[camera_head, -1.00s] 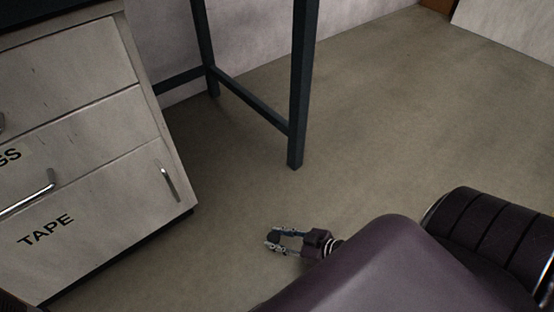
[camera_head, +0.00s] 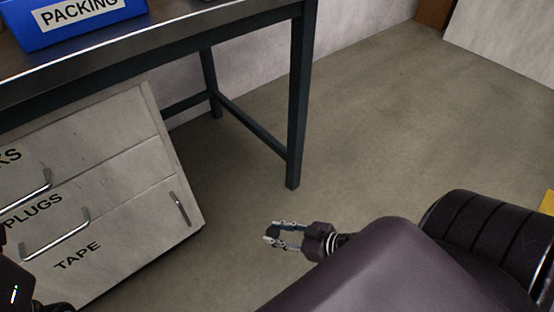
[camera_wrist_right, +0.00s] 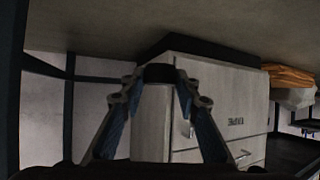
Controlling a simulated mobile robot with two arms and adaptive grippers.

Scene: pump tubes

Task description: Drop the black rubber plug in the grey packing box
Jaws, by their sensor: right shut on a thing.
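My right gripper (camera_head: 275,236) is low over the floor in the head view, shut on the black rubber plug (camera_head: 272,230). In the right wrist view the plug (camera_wrist_right: 159,73) is a small dark piece between the fingertips. A blue box (camera_head: 75,18) labelled PACKING stands on the table at the top left, cut off by the picture's edge. It is blue, and no grey box shows. The gripper is apart from the box, lower and to its right. My left gripper is not in view; only dark parts, seemingly of my left arm, show at the lower left.
A dark-edged table (camera_head: 180,33) stands at the upper left with a leg (camera_head: 298,110) on the floor. Under it is a drawer cabinet (camera_head: 150,190) with labels such as PLUGS and TAPE. The floor (camera_head: 380,130) to the right is clear.

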